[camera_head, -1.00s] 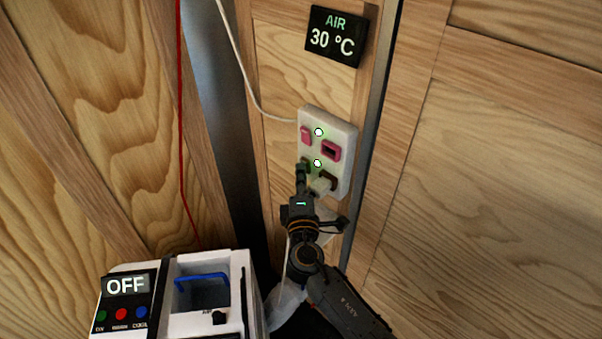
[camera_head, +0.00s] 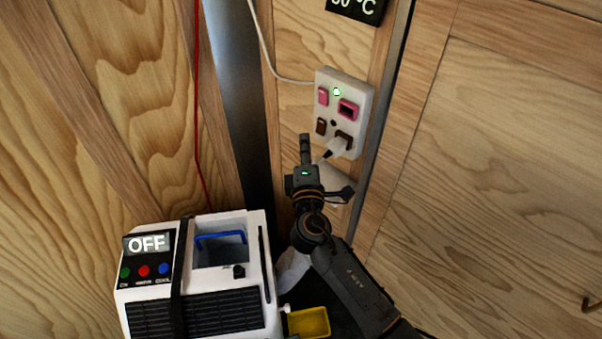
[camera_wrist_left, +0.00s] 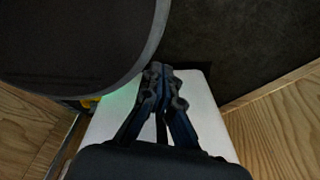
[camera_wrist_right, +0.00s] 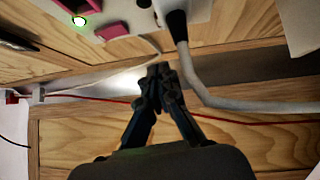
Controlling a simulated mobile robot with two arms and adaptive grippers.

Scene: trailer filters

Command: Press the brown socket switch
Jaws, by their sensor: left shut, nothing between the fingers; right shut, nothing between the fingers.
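The brown socket switch (camera_head: 321,126) sits at the lower left of the white wall panel (camera_head: 357,98). The small light beside it is dark. My right gripper (camera_head: 304,140) is shut and empty, just left of and below the brown switch, apart from the panel. In the right wrist view its fingertips (camera_wrist_right: 160,76) are together below the panel's edge. The brown socket (camera_head: 345,138) has a white plug (camera_head: 336,148) in it. My left gripper (camera_wrist_left: 163,76) is shut and empty in the left wrist view; it does not show in the head view.
A pink switch (camera_head: 323,96) and pink socket (camera_head: 348,108) sit above, with a lit green light (camera_head: 337,92). A grey cable (camera_wrist_right: 205,92) hangs close to my right gripper. A white machine (camera_head: 200,290) reading OFF stands below left, beside a yellow container (camera_head: 309,322).

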